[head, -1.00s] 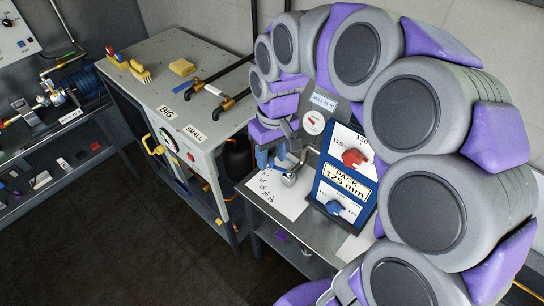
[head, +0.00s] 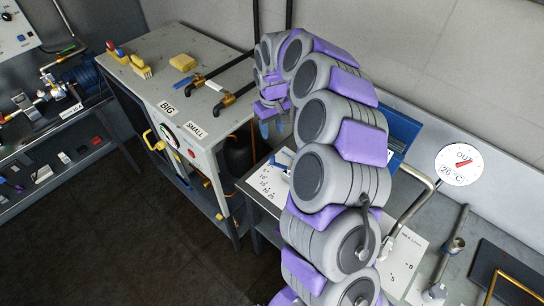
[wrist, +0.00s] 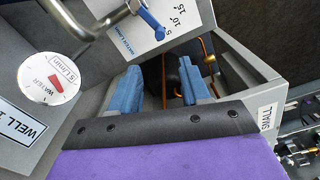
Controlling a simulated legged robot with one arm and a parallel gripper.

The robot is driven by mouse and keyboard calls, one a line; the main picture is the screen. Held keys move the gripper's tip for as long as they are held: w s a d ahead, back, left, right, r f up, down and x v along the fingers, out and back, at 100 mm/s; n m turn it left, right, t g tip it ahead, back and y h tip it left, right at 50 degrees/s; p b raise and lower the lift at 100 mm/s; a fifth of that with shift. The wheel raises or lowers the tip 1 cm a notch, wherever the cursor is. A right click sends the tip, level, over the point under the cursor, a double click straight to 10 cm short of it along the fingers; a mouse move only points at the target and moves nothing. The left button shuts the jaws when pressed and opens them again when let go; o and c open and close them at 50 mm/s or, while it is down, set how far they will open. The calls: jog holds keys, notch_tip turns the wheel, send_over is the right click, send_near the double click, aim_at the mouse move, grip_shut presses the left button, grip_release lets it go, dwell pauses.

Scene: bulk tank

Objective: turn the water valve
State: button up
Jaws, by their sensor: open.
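The water valve appears to be the small blue handle (wrist: 150,20) on a bent grey pipe at the top of the wrist view, beside a paper sheet with "WATER L/min" printed on it. In the head view a blue handle (head: 280,164) shows over the paper, partly hidden by my arm. My gripper (wrist: 160,88) has its two blue fingers spread apart with nothing between them. In the head view my gripper (head: 274,129) hangs above and behind the paper, apart from the handle. A round white water dial (wrist: 46,79) with a red pointer is at left in the wrist view.
A grey bench (head: 160,60) with "BIG" and "SMALL" labels stands left of my gripper. A dark cylinder (head: 238,153) stands beside it. An "OUT" dial (head: 459,165) and bent pipes are at right. My arm covers much of the counter.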

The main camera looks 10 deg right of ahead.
aim_at(272, 156)
notch_tip(272, 156, down, 15)
jog(key=shift+r+b, duration=0.2)
jog(key=shift+b, duration=0.55)
grip_shut()
